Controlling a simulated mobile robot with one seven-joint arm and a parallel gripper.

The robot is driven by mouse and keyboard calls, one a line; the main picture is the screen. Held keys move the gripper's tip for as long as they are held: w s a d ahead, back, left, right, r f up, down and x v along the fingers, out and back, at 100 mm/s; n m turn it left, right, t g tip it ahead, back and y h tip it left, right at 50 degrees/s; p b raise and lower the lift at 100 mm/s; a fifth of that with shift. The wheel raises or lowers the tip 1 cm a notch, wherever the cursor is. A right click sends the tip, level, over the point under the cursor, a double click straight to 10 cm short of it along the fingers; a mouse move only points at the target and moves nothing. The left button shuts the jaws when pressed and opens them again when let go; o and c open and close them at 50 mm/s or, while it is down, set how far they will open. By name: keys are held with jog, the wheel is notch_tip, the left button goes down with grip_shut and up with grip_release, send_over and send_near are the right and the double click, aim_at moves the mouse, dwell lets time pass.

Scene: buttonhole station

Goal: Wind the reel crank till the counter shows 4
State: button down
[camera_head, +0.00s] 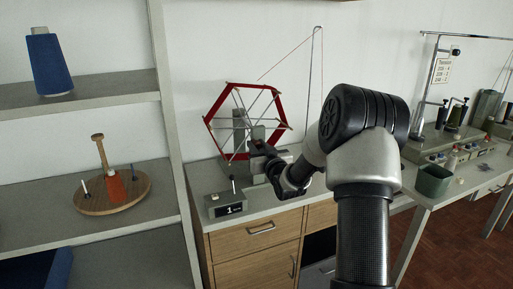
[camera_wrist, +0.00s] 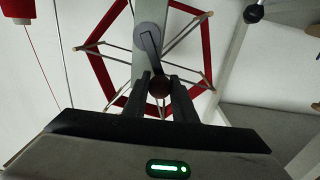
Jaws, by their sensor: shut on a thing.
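The reel (camera_head: 246,122) is a red hexagonal frame with pale spokes, standing on the counter; it also shows in the wrist view (camera_wrist: 108,75). Its crank (camera_wrist: 149,46) is a grey arm with a dark reddish-brown knob (camera_wrist: 159,86) at its lower end. My gripper (camera_wrist: 161,92) is shut on this knob, one finger on each side. In the head view my gripper (camera_head: 262,150) is at the reel's front and partly hides the crank. The counter box (camera_head: 226,205) stands on the worktop left of my arm, and its display (camera_head: 234,210) reads 1.
A thin rod (camera_head: 313,80) with a thread stands behind the reel. Shelves at left hold a blue cone (camera_head: 48,63) and a round wooden board (camera_head: 113,200) with an orange cone. A green container (camera_head: 434,180) and several bobbins stand on the bench at right.

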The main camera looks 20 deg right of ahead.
jog(key=d+m, duration=0.1)
jog(key=m, duration=0.1)
jog(key=d+m, duration=0.1)
jog(key=shift+d+r+m, duration=0.15)
jog(key=shift+r+m, duration=0.2)
jog(key=shift+m, duration=0.05)
jog(key=shift+d+r+m, duration=0.1)
jog(key=shift+d+m, duration=0.45)
jog(key=shift+m, duration=0.35)
jog(key=d+f+m+b, duration=0.1)
jog(key=f+m, duration=0.4)
jog(key=m, duration=0.6)
jog(key=d+f+m+y+b, duration=0.1)
jog(key=d+f+m, duration=0.3)
jog(key=m, duration=0.7)
jog(key=shift+w+d+f+m+y+b, duration=0.15)
jog(key=shift+d+f+m+y+b, duration=0.15)
jog(key=shift+f, duration=0.3)
jog(key=c, duration=1.5)
grip_release()
